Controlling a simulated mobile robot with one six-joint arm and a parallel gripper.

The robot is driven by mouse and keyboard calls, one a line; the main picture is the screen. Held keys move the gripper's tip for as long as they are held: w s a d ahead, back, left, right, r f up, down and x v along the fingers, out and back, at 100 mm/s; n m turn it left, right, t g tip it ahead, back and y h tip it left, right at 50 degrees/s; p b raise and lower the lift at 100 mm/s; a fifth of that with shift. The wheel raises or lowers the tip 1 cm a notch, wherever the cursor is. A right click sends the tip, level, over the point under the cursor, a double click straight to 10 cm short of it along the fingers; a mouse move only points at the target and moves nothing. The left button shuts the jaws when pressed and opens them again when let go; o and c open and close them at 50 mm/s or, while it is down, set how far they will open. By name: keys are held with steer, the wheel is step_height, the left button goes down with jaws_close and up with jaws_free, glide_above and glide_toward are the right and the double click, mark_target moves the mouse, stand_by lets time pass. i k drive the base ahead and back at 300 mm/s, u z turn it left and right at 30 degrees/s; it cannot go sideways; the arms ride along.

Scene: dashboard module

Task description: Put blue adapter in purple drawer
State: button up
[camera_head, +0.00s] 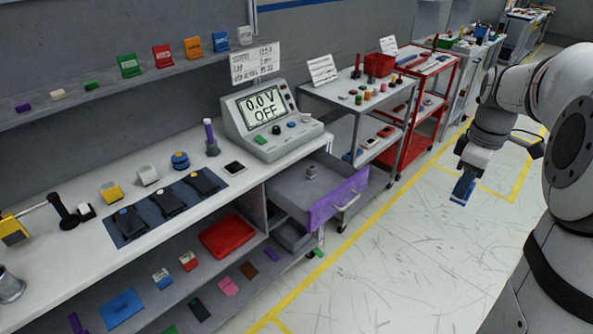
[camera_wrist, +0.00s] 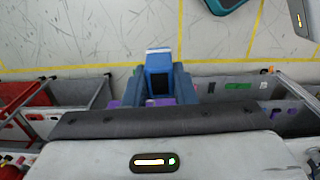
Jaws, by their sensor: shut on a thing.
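The blue adapter (camera_head: 463,190) hangs below my gripper (camera_head: 468,172), over the floor to the right of the bench. My gripper is shut on it. The adapter also shows between the jaws in the wrist view (camera_wrist: 158,66), with a pale end. The purple drawer (camera_head: 337,201) is pulled out from the bench, its purple front facing the aisle. The drawer is open at the top and holds a small grey object (camera_head: 312,173). My gripper is to the right of the drawer and apart from it.
The bench top (camera_head: 75,248) carries a meter (camera_head: 270,118) and several small parts. A grey cart (camera_head: 340,93) and a red cart (camera_head: 430,66) stand behind the drawer. A red tray (camera_head: 227,236) lies on the lower shelf. Floor between drawer and gripper is clear.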

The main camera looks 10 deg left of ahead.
mark_target(309, 187)
steer(key=u, duration=0.3)
steer(key=i, duration=1.5)
steer(key=u, duration=0.2)
steer(key=k, duration=0.9)
steer(key=u, duration=0.15)
steer(key=i, duration=0.9)
steer(key=z, duration=0.05)
